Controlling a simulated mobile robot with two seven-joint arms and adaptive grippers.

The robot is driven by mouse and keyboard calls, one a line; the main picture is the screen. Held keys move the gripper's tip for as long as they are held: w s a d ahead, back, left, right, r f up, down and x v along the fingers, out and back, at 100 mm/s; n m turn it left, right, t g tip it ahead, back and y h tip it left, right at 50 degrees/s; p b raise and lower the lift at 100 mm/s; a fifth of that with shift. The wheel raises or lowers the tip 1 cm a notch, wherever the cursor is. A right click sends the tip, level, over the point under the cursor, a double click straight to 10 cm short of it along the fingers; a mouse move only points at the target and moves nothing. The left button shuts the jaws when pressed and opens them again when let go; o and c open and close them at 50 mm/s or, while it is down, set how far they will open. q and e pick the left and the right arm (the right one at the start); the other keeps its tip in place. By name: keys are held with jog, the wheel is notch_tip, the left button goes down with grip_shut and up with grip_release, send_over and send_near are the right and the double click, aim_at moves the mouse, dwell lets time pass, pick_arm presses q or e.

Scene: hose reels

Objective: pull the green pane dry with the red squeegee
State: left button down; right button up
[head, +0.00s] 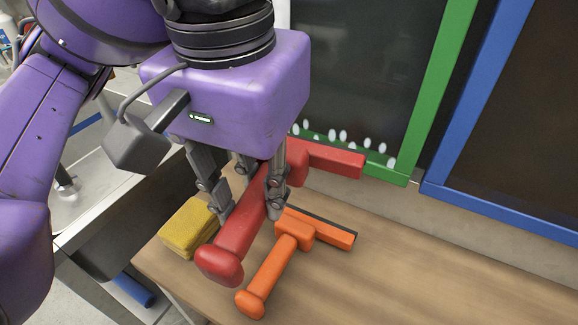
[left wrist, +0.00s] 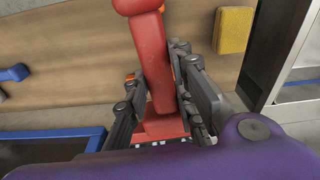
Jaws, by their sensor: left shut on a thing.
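My left gripper (head: 246,201) is shut on the handle of the red squeegee (head: 235,240) and holds it above the wooden table, in front of the green pane. The squeegee's head (head: 330,160) points right, toward the pane's lower edge. In the left wrist view the red squeegee (left wrist: 151,60) runs between the fingers (left wrist: 160,95). The green pane (head: 365,75) has a green frame and dark glass, with several white drops along its lower part. Part of the pane is hidden behind my gripper. My right gripper is not in view.
An orange squeegee (head: 272,270) lies on the table (head: 400,270), just below the red one. A yellow sponge (head: 188,228) lies to the left; it also shows in the left wrist view (left wrist: 234,30). A blue-framed pane (head: 478,110) stands right of the green one. The table's right front is clear.

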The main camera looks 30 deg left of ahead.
pick_arm(q)
jog(key=a+r+p, duration=0.5)
jog(key=r+p, duration=0.5)
jog(key=r, duration=0.2)
jog(key=a+r+p, duration=0.4)
jog(key=r+p, duration=0.6)
jog(key=r, duration=0.2)
jog(key=w+f+m+b, duration=0.1)
jog(key=w, duration=0.5)
jog(key=shift+w+d, duration=0.2)
jog(key=shift+w, duration=0.15)
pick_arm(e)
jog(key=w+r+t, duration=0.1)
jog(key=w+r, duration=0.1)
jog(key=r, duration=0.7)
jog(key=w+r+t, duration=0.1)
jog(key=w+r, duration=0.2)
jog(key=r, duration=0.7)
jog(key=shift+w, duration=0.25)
pick_arm(q)
jog(key=shift+w+b, duration=0.3)
jog(key=shift+w, duration=0.6)
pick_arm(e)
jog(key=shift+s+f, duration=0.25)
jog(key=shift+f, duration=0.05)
